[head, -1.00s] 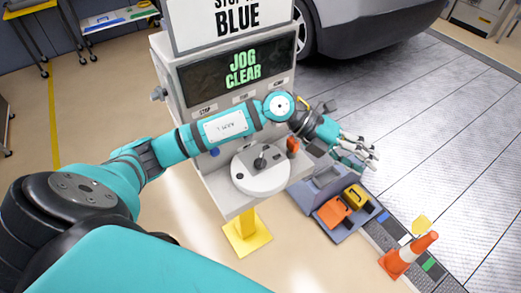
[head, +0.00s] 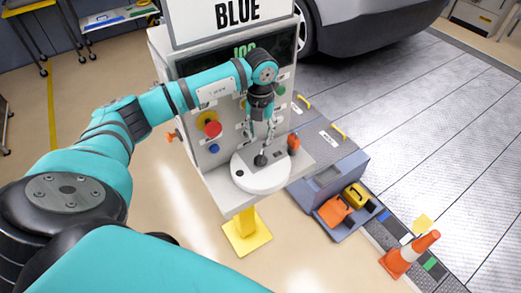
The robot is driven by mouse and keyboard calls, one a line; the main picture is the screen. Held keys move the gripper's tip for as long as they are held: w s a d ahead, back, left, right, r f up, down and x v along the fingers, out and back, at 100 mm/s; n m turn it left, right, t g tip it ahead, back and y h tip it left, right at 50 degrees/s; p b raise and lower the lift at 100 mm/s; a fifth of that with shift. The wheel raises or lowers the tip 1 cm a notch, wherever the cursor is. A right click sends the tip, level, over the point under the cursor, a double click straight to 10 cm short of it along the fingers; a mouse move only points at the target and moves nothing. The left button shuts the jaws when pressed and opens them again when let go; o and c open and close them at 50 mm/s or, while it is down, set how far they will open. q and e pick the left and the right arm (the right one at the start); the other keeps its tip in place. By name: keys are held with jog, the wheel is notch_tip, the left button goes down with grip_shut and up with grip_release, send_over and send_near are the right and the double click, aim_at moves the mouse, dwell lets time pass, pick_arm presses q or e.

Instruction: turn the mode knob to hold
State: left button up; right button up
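The control pedestal (head: 215,180) stands in the middle, with buttons on its sloped front. My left gripper (head: 260,145) points down in front of that panel, just above a round white plate (head: 262,183) with a black stick (head: 260,160). Its two fingers are apart with a gap between them, and I see nothing held. I cannot make out the mode knob or its hold mark for certain; part of the panel is hidden behind my gripper and forearm. An orange-red handle (head: 293,142) sits just right of the fingers. My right gripper is not in view.
A red button on yellow (head: 212,129), a blue button (head: 214,149) and a green button (head: 281,90) are on the panel. A grey bin unit (head: 330,180) with orange and yellow items stands at right. A traffic cone (head: 410,255) is on the floor. A car is behind.

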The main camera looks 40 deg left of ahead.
aim_at(261, 155)
pick_arm(q)
notch_tip(261, 155, down, 10)
jog(key=b, duration=0.5)
jog(key=shift+r, duration=0.1)
jog(key=shift+c, duration=0.4)
grip_shut()
